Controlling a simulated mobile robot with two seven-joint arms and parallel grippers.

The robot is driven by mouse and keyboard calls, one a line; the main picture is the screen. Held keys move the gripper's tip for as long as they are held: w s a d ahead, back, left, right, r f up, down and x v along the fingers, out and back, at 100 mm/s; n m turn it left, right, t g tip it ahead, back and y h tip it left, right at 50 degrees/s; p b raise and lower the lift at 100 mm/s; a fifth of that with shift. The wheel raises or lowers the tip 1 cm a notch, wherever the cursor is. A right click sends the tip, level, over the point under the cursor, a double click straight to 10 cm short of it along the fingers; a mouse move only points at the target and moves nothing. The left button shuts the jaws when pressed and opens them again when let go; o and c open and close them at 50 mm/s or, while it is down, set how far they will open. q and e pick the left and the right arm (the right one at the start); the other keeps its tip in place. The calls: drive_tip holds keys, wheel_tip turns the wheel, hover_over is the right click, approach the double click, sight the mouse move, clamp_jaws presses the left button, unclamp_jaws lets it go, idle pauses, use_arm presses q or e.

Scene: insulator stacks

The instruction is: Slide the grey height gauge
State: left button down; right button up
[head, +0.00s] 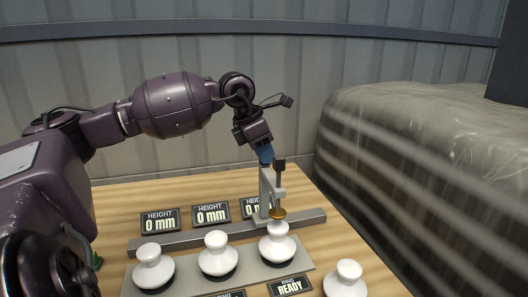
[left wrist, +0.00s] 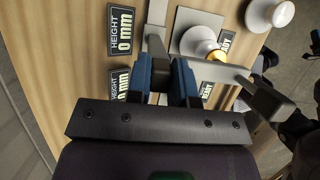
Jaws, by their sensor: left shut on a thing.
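The grey height gauge (head: 265,188) stands on a grey rail (head: 190,240) at its right part. Its side arm carries a black-topped rod (head: 280,166) with a brass foot (head: 277,213) at the lower end. The foot is right over the third white insulator (head: 277,245); I cannot tell whether they touch. My left gripper (head: 266,155) reaches down from above and is shut on the top of the gauge. In the left wrist view its blue fingers (left wrist: 162,82) flank the gauge's upright, with the gauge arm (left wrist: 222,72) extending right.
Two more insulators (head: 154,268) (head: 218,256) stand on the grey plate (head: 189,284); another (head: 345,280) stands on the wooden table (head: 345,243) at right. Several height signs behind the rail read 0 mm where legible. A READY sign (head: 290,287) is in front. A wrapped bulk (head: 420,150) stands right.

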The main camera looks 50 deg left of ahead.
use_arm(q)
drive_tip(key=shift+w, duration=0.15)
use_arm(e)
drive_tip(key=shift+w, duration=0.15)
use_arm(q)
drive_tip(key=c, duration=1.3)
unclamp_jaws()
drive_tip(key=o, duration=0.3)
use_arm(e)
drive_tip(key=shift+w+a+r, duration=0.1)
drive_tip(key=shift+w, duration=0.2)
use_arm(q)
drive_tip(key=shift+r, duration=0.4)
drive_tip(key=p+v, duration=0.2)
drive_tip(key=v, duration=0.8)
use_arm(e)
drive_tip(key=shift+s+r, duration=0.4)
drive_tip(key=shift+r, duration=0.3)
